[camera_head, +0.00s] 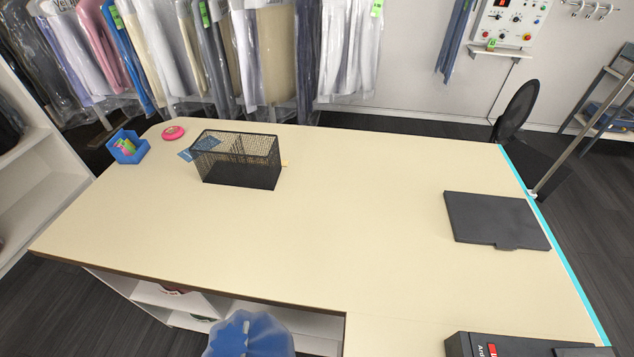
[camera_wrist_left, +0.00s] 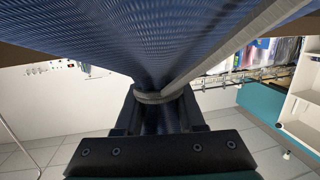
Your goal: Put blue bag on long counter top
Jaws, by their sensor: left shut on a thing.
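In the left wrist view a blue bag (camera_wrist_left: 145,45) of ribbed, mesh-like fabric fills the top middle. Its material gathers to a narrow neck with a grey band. My left gripper (camera_wrist_left: 158,98) is shut on that neck. In the head view a lighter blue, ruffled, bag-like thing (camera_head: 250,335) shows at the bottom edge, in front of the counter; I cannot tell if it is the same bag. The long cream counter top (camera_head: 320,210) spans the middle of the head view, with its centre bare. My right gripper is not in view.
On the counter stand a black mesh basket (camera_head: 240,160), a blue box (camera_head: 127,147), a pink disc (camera_head: 173,132), a dark flat pad (camera_head: 495,220) and a black device (camera_head: 520,346). Bagged garments (camera_head: 270,50) hang behind. Shelves (camera_head: 190,305) lie under the counter's front edge.

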